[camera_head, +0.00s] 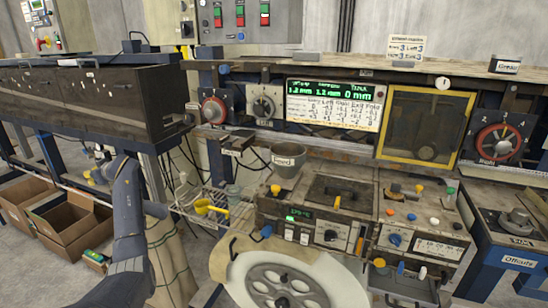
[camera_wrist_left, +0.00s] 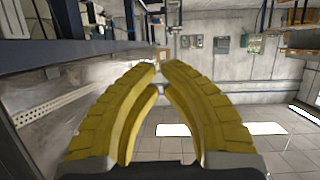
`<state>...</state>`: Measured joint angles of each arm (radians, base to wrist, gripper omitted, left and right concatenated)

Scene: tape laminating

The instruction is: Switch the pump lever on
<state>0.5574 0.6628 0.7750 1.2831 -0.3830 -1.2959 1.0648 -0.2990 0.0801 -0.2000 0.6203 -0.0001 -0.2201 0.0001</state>
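My left gripper (camera_head: 88,176) is at the left in the head view, beside the dark brown machine and far from the control consoles. In the left wrist view its yellow fingers (camera_wrist_left: 160,66) converge with their tips almost together and nothing between them. My right gripper is not in view. No lever is readably marked as the pump lever. Whether either one is the pump lever I cannot tell.
A large white reel (camera_head: 335,286) fills the bottom middle. Cardboard boxes (camera_head: 60,215) lie on the floor at left.

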